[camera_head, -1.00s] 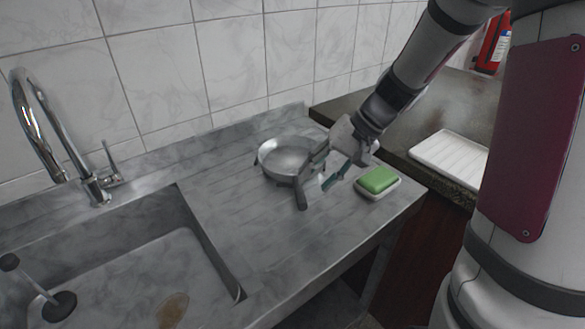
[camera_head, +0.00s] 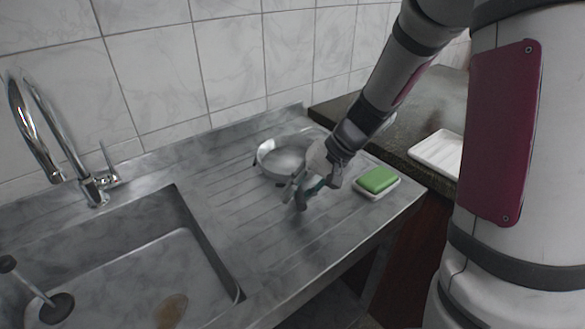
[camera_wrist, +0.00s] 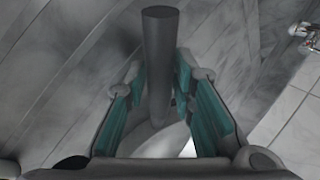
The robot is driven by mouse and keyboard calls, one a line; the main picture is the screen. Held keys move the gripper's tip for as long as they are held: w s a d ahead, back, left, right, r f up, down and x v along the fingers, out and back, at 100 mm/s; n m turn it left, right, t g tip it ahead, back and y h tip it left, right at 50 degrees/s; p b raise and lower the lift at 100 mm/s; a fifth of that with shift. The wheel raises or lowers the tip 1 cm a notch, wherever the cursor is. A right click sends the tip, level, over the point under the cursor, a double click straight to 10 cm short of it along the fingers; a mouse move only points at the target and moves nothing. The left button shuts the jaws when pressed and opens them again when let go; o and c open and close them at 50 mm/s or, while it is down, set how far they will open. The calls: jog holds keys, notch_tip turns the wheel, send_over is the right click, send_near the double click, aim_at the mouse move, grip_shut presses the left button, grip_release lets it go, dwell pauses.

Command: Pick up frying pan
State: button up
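The frying pan (camera_head: 280,158) is a shallow metal pan with a dark grey handle. It rests on the ribbed drainboard, its handle toward the counter's front edge. My gripper (camera_head: 304,190) is low over the handle side and hides most of the handle in the head view. In the wrist view, the handle (camera_wrist: 160,50) lies between the two teal-padded fingers of my gripper (camera_wrist: 158,78), with gaps at both sides. The fingers are open. A pale part of the pan (camera_wrist: 168,143) shows nearer the palm.
A green sponge (camera_head: 377,179) on a white dish (camera_head: 388,190) lies just right of my gripper. The sink (camera_head: 150,245) and a curved tap (camera_head: 35,130) are at the left. A white tray (camera_head: 437,152) lies on the dark counter. The tiled wall stands behind the pan.

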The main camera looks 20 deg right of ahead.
grip_shut()
jog(key=shift+r, duration=0.1)
jog(key=shift+r, duration=0.7)
notch_tip(320, 180, up, 2)
jog(key=shift+r, duration=0.2)
jog(key=s, duration=0.4)
jog(key=s+d, duration=0.1)
jog(key=s, duration=0.4)
jog(key=s+r, duration=0.1)
jog(key=s, duration=0.3)
jog(key=shift+s+d, duration=0.3)
jog(key=shift+s, duration=0.05)
jog(key=shift+s+d+b, duration=0.1)
jog(key=shift+s+b, duration=0.45)
jog(key=shift+s, duration=0.55)
